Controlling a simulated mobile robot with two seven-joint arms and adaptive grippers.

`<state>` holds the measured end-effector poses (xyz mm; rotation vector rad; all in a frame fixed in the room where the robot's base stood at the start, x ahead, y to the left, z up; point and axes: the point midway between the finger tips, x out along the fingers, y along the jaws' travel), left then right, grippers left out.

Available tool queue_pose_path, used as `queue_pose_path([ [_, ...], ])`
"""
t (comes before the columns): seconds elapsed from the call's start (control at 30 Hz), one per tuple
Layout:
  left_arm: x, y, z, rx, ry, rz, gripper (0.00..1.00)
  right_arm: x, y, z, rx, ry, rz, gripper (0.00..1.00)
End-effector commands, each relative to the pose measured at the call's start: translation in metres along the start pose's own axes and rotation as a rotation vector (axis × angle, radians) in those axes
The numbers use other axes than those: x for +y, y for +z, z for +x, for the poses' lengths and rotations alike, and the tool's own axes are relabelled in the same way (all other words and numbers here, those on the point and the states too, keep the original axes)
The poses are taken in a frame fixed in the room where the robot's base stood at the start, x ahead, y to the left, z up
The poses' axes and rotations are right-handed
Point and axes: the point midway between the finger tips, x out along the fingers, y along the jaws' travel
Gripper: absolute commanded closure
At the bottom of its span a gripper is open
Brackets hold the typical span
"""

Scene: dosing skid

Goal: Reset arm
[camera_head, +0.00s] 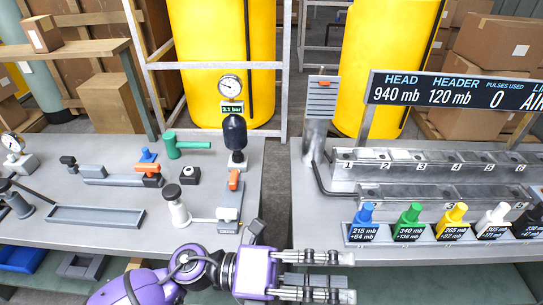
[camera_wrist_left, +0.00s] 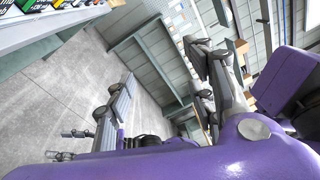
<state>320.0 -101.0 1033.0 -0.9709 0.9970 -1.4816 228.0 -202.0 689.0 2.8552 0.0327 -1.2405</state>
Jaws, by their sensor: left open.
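My left gripper (camera_head: 345,277) is in the head view at the bottom centre, in front of the bench edge. Its fingers point right, are spread apart and hold nothing. My purple left arm comes in from the bottom left. In the left wrist view, dark grey finger parts (camera_wrist_left: 118,103) stand apart above the purple wrist housing. Small thin shapes at the lower left there are too small to make out. My right gripper does not show clearly in either view.
The left bench (camera_head: 95,225) holds valves with green and orange handles, a gauge (camera_head: 230,86) and a grey tray (camera_head: 95,217). The right bench (camera_head: 320,240) holds numbered metal rails and coloured bottles, including a blue one (camera_head: 365,214). A gap separates the benches.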

Motion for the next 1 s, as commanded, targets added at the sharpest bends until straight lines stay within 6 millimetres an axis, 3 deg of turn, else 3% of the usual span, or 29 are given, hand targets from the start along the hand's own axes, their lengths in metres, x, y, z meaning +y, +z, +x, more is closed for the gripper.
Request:
queue_pose_path([
  [0.1, 0.002, 0.048, -0.029, -0.394, -0.136, -0.311, 0.5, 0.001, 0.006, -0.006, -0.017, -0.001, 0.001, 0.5],
  [0.2, 0.034, 0.073, -0.08, -0.727, -0.223, -0.586, 0.5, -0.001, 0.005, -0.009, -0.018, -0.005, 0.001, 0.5],
  [0.27, 0.062, 0.074, -0.117, -0.922, -0.266, -0.752, 0.5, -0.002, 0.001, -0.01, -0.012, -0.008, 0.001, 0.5],
  [0.33, 0.096, 0.063, -0.158, -1.118, -0.303, -0.924, 0.5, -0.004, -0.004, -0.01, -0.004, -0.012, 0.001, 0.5],
  [0.47, 0.155, 0.012, -0.222, -1.433, -0.354, -1.211, 0.5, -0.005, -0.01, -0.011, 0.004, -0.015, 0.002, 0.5],
  [0.6, 0.205, -0.068, -0.27, -1.72, -0.4, -1.489, 0.5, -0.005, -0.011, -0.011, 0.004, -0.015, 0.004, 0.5],
  [0.8, 0.24, -0.175, -0.299, -1.997, -0.448, -1.78, 0.5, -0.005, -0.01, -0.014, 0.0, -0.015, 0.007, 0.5],
  [0.9, 0.246, -0.205, -0.303, -2.066, -0.465, -1.859, 0.5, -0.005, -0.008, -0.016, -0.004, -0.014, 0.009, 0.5],
  [1.0, 0.248, -0.22, -0.304, -2.098, -0.471, -1.896, 0.5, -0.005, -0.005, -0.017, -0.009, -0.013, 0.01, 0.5],
])
